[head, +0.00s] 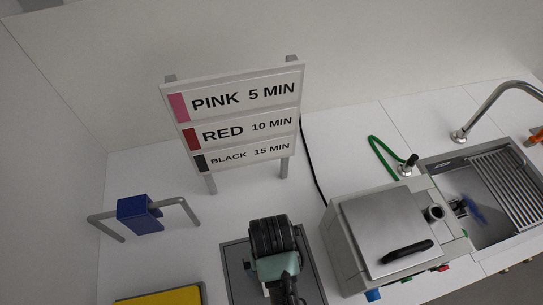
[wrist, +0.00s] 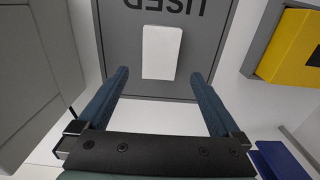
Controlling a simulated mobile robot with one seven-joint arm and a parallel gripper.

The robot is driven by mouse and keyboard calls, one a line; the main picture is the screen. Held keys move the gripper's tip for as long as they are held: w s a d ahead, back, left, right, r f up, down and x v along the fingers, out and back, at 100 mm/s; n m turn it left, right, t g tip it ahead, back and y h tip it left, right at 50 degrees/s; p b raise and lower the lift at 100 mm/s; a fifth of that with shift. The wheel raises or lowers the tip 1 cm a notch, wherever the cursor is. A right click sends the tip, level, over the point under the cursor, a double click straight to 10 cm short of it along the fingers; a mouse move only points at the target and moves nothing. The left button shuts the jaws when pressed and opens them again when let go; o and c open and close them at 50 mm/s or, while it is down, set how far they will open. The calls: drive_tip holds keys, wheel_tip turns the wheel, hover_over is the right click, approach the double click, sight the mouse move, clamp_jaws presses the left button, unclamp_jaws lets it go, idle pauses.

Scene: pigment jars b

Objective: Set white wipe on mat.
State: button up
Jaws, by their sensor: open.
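The white wipe (wrist: 161,52) shows in the wrist view as a small pale rectangle. It lies flat on the grey mat (wrist: 118,45), which bears the upside-down word USED. My gripper (wrist: 158,74) is open, with its two dark blue fingers apart on either side of the wipe's near end. Nothing is held between them. I cannot tell the exact height of the fingertips above the mat. In the head view part of the mat (head: 236,268) shows around my arm, which hides the wipe and the fingertips.
A grey box machine (head: 385,225) with a black handle stands right of the mat. A yellow-topped tray (head: 165,297) and a blue block on a rail (head: 138,215) are to the left. A sign (head: 240,118) stands behind. A sink (head: 480,205) is far right.

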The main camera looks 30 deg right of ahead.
drive_tip(key=shift+r, duration=1.9)
drive_tip(key=w+r+n+t+h, duration=0.1)
drive_tip(key=w+r+t+h, duration=0.1)
drive_tip(key=w+r+t, duration=1)
drive_tip(key=shift+n+t, duration=0.3)
drive_tip(key=shift+t, duration=0.5)
drive_tip(key=w+r, duration=0.3)
drive_tip(key=r, duration=0.3)
drive_tip(key=w+a+r, duration=0.1)
drive_tip(key=w+r, duration=0.3)
drive_tip(key=r, duration=0.2)
drive_tip(key=w+a+r, duration=0.1)
drive_tip(key=w+r, duration=0.2)
drive_tip(key=r, duration=0.3)
drive_tip(key=shift+w+r, duration=0.15)
drive_tip(key=s+a+r+t, duration=0.15)
drive_tip(key=r+t, duration=0.25)
drive_tip(key=r, duration=0.7)
drive_tip(key=s+a+r+t, duration=0.1)
drive_tip(key=a+r+t, duration=0.25)
drive_tip(key=r, duration=0.85)
drive_tip(key=s+a+r+n+t+y, duration=0.1)
drive_tip(key=s+a+r+t, duration=0.1)
drive_tip(key=s+r+t, duration=0.4)
drive_tip(key=s+r, duration=0.3)
drive_tip(key=r, duration=0.3)
drive_tip(key=shift+s+a+r+n+y, duration=0.2)
drive_tip(key=shift+a+r+n+y, duration=0.1)
drive_tip(key=shift+r, duration=0.1)
